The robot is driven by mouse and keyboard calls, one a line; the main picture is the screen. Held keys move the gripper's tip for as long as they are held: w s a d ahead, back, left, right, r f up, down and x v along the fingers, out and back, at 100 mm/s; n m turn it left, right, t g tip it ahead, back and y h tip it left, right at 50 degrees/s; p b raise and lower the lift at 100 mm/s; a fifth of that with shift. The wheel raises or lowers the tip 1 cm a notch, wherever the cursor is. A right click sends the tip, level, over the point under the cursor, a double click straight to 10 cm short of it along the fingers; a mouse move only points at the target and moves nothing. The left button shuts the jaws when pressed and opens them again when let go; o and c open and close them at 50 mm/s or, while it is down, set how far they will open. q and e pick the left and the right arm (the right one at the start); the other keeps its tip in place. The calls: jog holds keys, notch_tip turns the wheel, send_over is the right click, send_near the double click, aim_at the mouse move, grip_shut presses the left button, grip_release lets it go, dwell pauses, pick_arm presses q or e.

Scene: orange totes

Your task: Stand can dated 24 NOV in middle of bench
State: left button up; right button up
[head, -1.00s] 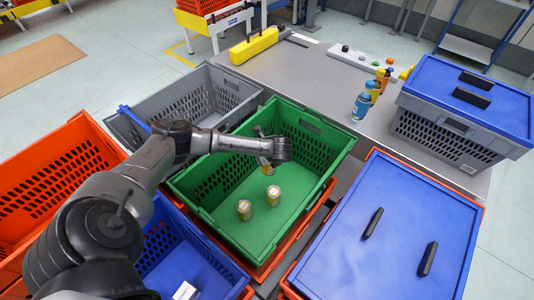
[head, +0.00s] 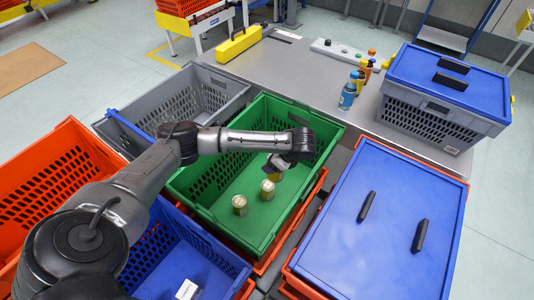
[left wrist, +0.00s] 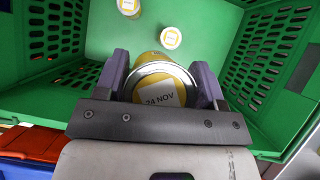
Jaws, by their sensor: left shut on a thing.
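The can dated 24 NOV (left wrist: 160,88) is yellow with a silver rim and a white label on its top. My left gripper (left wrist: 162,80) is shut on it, one finger on each side. In the head view the left gripper (head: 278,168) is inside the green tote (head: 333,150), and the held can is mostly hidden beneath it. The grey bench (head: 300,75) lies behind the tote. My right gripper is out of view.
Several bottles (head: 348,95) stand in a row on the bench, left of a grey crate (head: 430,125) with a blue lid. A yellow case (head: 238,44) and a control strip (head: 345,52) lie at the back. The bench middle is clear. A blue-lidded tote (head: 390,230) is at front right.

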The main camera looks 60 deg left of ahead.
pick_arm(q)
jog(key=w+d+r+n+g+h, duration=0.1)
jog(key=d+r+n+g+h, duration=0.2)
jog(key=d+r+n, duration=0.9)
jog(key=d+r+h, duration=0.2)
jog(key=d+r, duration=0.5)
jog(key=d, duration=0.4)
jog(key=shift+w+r+g+h, duration=0.2)
jog(key=shift+w+g+h, duration=0.1)
jog(key=shift+w, duration=0.05)
jog(key=shift+a, duration=0.1)
